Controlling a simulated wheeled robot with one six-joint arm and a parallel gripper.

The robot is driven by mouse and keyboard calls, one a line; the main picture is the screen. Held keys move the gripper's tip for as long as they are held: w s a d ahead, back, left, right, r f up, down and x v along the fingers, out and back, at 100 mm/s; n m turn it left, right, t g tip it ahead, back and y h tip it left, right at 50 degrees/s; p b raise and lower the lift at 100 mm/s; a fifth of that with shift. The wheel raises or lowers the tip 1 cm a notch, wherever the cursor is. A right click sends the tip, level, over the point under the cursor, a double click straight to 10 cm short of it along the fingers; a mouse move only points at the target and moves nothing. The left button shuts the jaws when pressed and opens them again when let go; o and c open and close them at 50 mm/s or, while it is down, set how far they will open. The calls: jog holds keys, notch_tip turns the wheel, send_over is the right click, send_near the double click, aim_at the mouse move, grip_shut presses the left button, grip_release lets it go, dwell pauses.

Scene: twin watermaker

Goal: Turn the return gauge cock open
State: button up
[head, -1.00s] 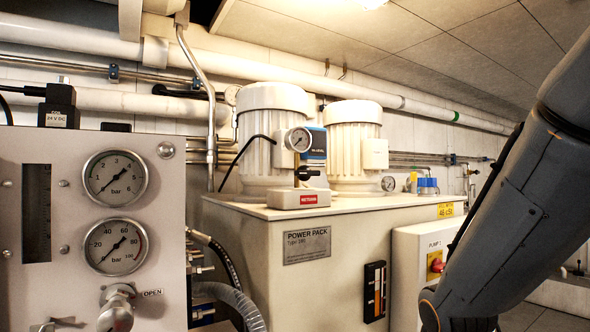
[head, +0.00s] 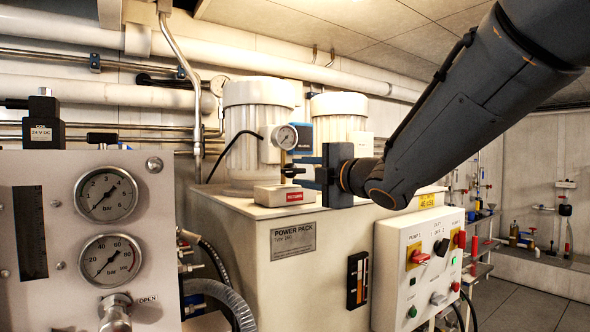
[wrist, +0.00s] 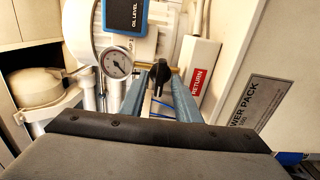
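The return gauge cock has a black handle (head: 292,172) below a round white-faced gauge (head: 285,137). It stands over a pale block with a red RETURN label (head: 294,197) on the power pack top. In the wrist view the black handle (wrist: 158,75) shows beyond my gripper, between the lines of its two fingers, with the gauge (wrist: 117,63) to the left and the RETURN block (wrist: 198,82) to the right. My gripper (head: 304,172) is open and points left at the handle in the head view. I cannot tell whether a finger touches it.
Two white ribbed motors (head: 254,130) stand behind the gauge. A blue OIL LEVEL plate (wrist: 126,15) is close beside it. A pump switch box (head: 420,265) is at the front right. A gauge panel (head: 60,240) with its own valve knob stands at left.

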aim_at(297, 171)
jog(key=shift+p+x, duration=0.3)
jog(key=shift+x, duration=1.5)
grip_shut()
